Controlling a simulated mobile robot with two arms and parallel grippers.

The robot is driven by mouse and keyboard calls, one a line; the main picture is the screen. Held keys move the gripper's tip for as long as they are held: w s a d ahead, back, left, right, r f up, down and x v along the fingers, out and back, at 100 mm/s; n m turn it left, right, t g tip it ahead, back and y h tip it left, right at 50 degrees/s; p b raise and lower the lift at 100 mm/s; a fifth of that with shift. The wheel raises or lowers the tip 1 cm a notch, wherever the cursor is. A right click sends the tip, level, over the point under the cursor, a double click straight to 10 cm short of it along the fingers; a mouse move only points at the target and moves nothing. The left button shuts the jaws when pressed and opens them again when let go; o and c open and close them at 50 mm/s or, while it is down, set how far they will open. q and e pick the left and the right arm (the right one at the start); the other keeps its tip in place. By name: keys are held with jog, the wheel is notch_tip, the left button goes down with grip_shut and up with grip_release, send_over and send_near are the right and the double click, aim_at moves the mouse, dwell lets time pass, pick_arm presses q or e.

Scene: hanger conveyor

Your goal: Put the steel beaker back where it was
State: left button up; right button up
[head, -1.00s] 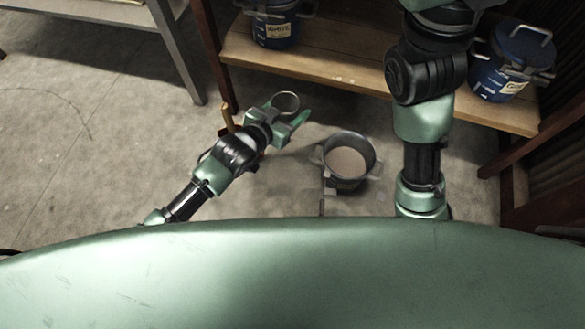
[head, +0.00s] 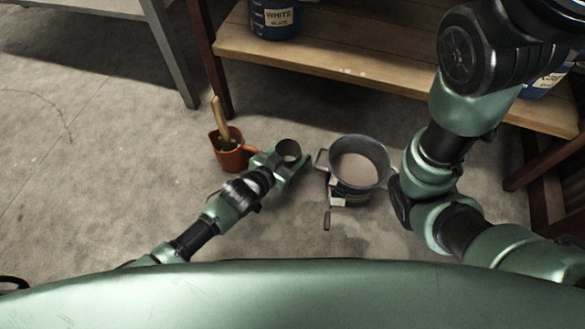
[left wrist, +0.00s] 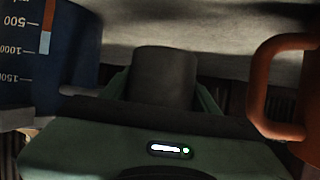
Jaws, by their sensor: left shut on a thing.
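The steel beaker (head: 288,149), a small grey open-topped cylinder, sits between the jaws of my left gripper (head: 290,168) in the head view. In the left wrist view the beaker (left wrist: 165,78) stands upright between the green fingers. The gripper is shut on it, between an orange jug on its left and a bucket on its right in the head view. I cannot tell how far the beaker is above the floor. My right arm shows at the right, but its gripper is out of view.
The open bucket (head: 335,185) holds pale beige material; its blue, marked side (left wrist: 45,60) shows in the left wrist view. The orange jug (head: 232,160) holds a wooden-handled tool. A wooden shelf (head: 340,68) with a blue "WHITE" container (head: 275,20) stands behind.

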pick_arm(q)
jog(key=shift+f+b, duration=1.75)
jog(key=shift+f, duration=0.8)
jog(key=o, duration=1.6)
jog(key=shift+o, duration=0.2)
jog(key=shift+r, duration=0.3)
jog(key=p+v, duration=0.8)
jog(key=v, duration=0.2)
jog(key=shift+s+a+r, duration=0.15)
jog(key=shift+s+a, duration=0.1)
jog(key=shift+s, duration=0.05)
jog(key=shift+s+a+r, duration=0.1)
jog(key=shift+s+a, duration=0.25)
jog(key=shift+s, duration=0.1)
